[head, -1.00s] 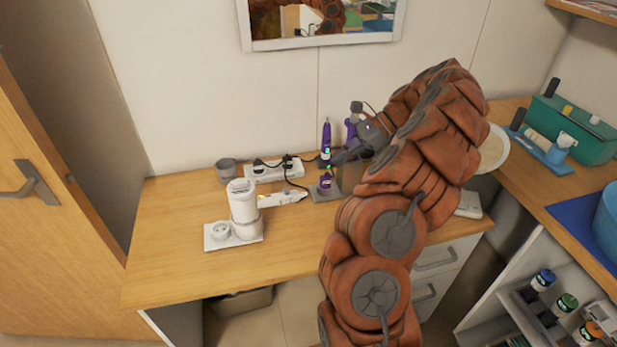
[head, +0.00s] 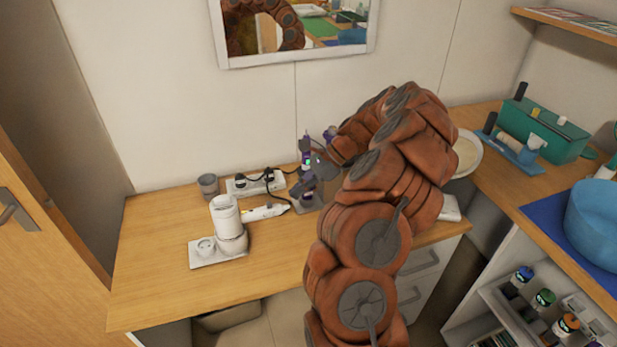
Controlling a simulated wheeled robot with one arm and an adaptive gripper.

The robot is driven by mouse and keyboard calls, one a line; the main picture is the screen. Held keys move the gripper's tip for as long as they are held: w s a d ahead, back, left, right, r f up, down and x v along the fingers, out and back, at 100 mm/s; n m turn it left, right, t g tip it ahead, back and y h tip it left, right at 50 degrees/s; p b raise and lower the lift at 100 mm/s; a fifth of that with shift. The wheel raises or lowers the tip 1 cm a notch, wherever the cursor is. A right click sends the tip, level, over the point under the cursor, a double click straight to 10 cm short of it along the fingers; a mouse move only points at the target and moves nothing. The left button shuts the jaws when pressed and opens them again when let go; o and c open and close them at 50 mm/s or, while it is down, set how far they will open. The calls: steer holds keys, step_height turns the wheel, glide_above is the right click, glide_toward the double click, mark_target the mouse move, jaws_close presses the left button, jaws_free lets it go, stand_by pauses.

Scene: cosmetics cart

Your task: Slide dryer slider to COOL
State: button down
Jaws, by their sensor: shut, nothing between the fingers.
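I cannot tell whether the fingertips touch anything.
A mirror (head: 295,58) hangs above. The desk's front left is clear.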

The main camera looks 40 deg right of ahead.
mark_target(271, 203)
steer(key=shift+w+a+f+p, duration=0.15)
steer(key=shift+w+a+p, duration=0.15)
steer(key=shift+a, duration=0.45)
steer(key=shift+w+a+f+p, duration=0.1)
steer(key=shift+w+a+p, duration=0.15)
steer(key=shift+a, duration=0.55)
steer(key=shift+w+a+f+p, duration=0.2)
steer(key=shift+w+a, duration=0.15)
steer(key=shift+a, duration=0.4)
steer(key=shift+w+a, duration=0.25)
steer(key=shift+a, duration=0.4)
steer(key=shift+d, duration=0.4)
steer(key=d, duration=0.1)
steer(key=s+d, duration=0.1)
steer(key=d, duration=0.1)
steer(key=shift+s+d, duration=0.2)
steer(key=shift+s, duration=0.1)
steer(key=b+v, duration=0.2)
steer(key=v, duration=0.7)
steer(key=shift+d+r, duration=0.2)
steer(key=shift+r, duration=0.15)
